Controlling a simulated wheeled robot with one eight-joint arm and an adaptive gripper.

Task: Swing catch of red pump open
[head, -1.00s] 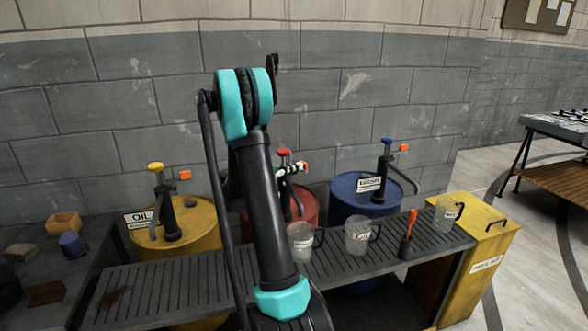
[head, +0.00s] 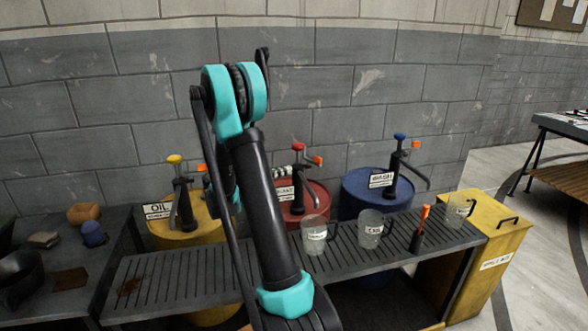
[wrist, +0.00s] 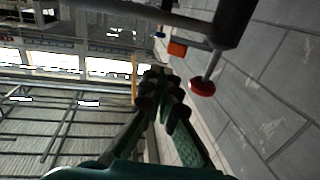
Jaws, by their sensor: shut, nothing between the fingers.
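The red pump (head: 298,182) stands on the red drum (head: 316,198), with a red knob on top. Its orange catch (head: 318,160) sticks out to the right of the pump head. In the wrist view the red knob (wrist: 202,88) is close, right of my fingertips, and an orange catch (wrist: 177,48) is above them. My gripper (wrist: 160,82) is shut and empty, apart from knob and catch.
A blue pump (head: 394,170) with an orange catch stands right. Clear jugs (head: 314,236) and a holder with an orange-handled tool (head: 418,238) stand on the slatted bench (head: 180,283). The wall is close behind.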

